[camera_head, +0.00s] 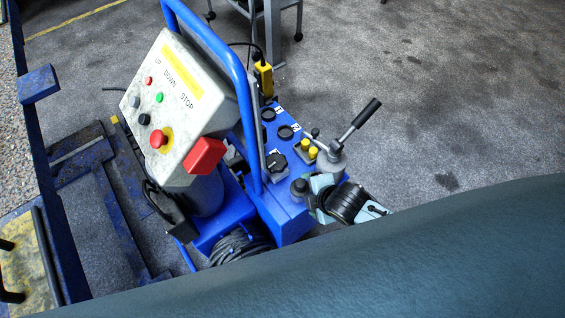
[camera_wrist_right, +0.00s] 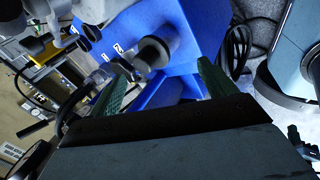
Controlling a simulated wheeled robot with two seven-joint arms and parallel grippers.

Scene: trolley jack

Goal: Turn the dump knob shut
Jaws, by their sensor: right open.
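A round black knob (camera_head: 300,187) stands at the near end of the blue pump block (camera_head: 290,222); I take it as the dump knob, though no label on it is readable. In the wrist view this dark knob (camera_wrist_right: 152,52) lies ahead of and between the two green fingers. My right gripper (camera_head: 314,190) is open beside the knob in the head view; it also shows in the wrist view (camera_wrist_right: 163,66) with nothing clamped. Whether a finger touches the knob I cannot tell.
A second black knob (camera_head: 277,162) with a white mark, yellow-capped fittings (camera_head: 313,151) and a black-handled lever (camera_head: 360,118) crowd the block's top. A blue tube handle (camera_head: 247,120) and the control box (camera_head: 178,100) stand to the left. Open floor lies beyond.

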